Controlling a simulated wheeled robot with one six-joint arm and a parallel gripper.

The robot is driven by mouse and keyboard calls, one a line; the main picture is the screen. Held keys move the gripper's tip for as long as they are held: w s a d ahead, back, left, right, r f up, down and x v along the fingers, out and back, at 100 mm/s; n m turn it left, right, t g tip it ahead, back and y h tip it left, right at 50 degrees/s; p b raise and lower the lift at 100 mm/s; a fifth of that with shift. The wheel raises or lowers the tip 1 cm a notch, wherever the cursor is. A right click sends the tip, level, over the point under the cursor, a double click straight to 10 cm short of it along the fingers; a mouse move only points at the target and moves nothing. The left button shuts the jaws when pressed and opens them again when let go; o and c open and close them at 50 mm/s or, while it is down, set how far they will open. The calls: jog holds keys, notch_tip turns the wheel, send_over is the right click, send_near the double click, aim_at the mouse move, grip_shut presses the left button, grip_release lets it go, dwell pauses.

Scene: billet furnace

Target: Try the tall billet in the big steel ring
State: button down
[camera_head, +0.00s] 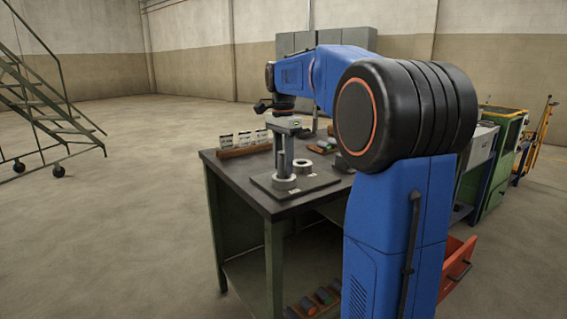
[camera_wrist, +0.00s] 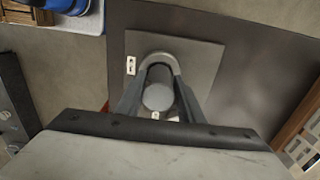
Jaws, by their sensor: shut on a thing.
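The tall billet (camera_head: 284,165) is a grey upright cylinder above a grey plate (camera_head: 318,184) on the workbench. My gripper (camera_head: 285,148) is shut on it from above. In the wrist view the billet's round end (camera_wrist: 158,97) shows between the two fingers (camera_wrist: 158,108). A pale steel ring (camera_head: 285,184) lies at the billet's lower end, and its far arc (camera_wrist: 158,56) shows in the wrist view. The billet lines up with this ring, but I cannot tell whether its foot is inside or just above it. A second ring (camera_head: 303,168) stands beside it, behind and to the right.
The dark bench top (camera_head: 228,168) carries a wooden rack with white cards (camera_head: 245,143) at the back left, and small dark items (camera_head: 322,146) behind the plate. Coloured pieces (camera_head: 325,296) lie on the shelf below. The floor to the left is clear up to a wheeled staircase (camera_head: 40,110).

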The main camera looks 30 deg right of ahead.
dwell(5.8)
jog(key=shift+r, duration=2)
